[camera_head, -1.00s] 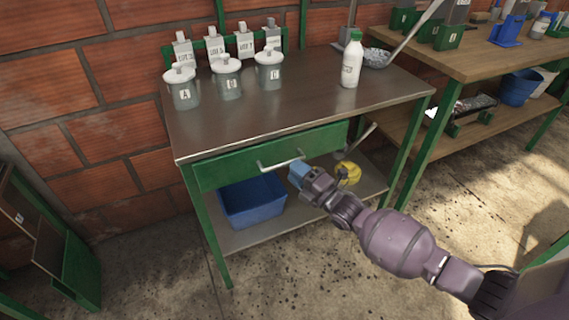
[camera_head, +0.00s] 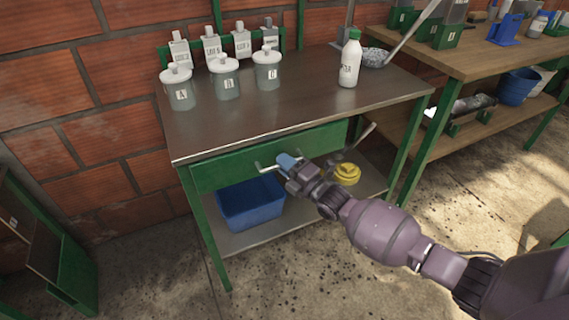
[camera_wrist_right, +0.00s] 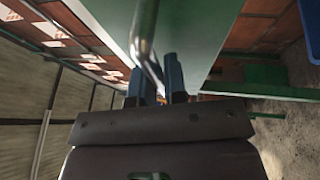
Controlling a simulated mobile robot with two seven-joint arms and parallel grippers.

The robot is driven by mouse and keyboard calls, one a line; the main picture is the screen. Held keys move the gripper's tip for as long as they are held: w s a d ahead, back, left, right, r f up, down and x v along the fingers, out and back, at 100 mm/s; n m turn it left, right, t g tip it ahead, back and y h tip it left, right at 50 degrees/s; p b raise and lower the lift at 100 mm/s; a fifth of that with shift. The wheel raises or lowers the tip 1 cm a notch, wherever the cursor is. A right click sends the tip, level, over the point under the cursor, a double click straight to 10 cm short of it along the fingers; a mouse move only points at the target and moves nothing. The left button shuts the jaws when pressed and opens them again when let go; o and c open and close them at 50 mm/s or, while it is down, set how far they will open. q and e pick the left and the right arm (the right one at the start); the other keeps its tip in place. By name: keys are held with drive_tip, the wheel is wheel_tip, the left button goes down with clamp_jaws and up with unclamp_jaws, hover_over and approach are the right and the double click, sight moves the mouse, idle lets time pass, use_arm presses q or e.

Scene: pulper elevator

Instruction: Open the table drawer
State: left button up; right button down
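The table drawer (camera_head: 225,172) has a green front under the metal tabletop and looks shut. Its metal bar handle (camera_head: 263,168) shows at its left end; the rest is hidden behind my right gripper (camera_head: 288,161). In the right wrist view, the handle (camera_wrist_right: 145,40) runs down to the two blue fingertips of the right gripper (camera_wrist_right: 156,82). The fingers are apart, with the bar reaching into the gap between them; a gap still shows beside it. I cannot tell if either finger touches the bar. My left gripper is not in view.
On the table (camera_head: 300,105) stand lettered lidded jars (camera_head: 225,82) and a white bottle with a green cap (camera_head: 350,62). A blue bin (camera_head: 250,203) and a yellow object (camera_head: 347,173) sit on the lower shelf. The floor in front is clear.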

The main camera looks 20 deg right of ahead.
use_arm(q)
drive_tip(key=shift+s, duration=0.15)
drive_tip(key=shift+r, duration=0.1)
use_arm(e)
drive_tip(key=shift+s, duration=0.2)
use_arm(q)
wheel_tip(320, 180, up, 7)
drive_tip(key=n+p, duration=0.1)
drive_tip(key=p, duration=0.8)
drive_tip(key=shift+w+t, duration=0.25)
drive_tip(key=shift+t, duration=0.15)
use_arm(e)
drive_tip(key=s, duration=2.6)
drive_tip(key=shift+s, duration=0.15)
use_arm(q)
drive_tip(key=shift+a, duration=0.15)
use_arm(e)
drive_tip(key=c, duration=1.2)
unclamp_jaws()
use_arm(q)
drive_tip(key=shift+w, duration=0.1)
use_arm(e)
drive_tip(key=shift+s, duration=0.1)
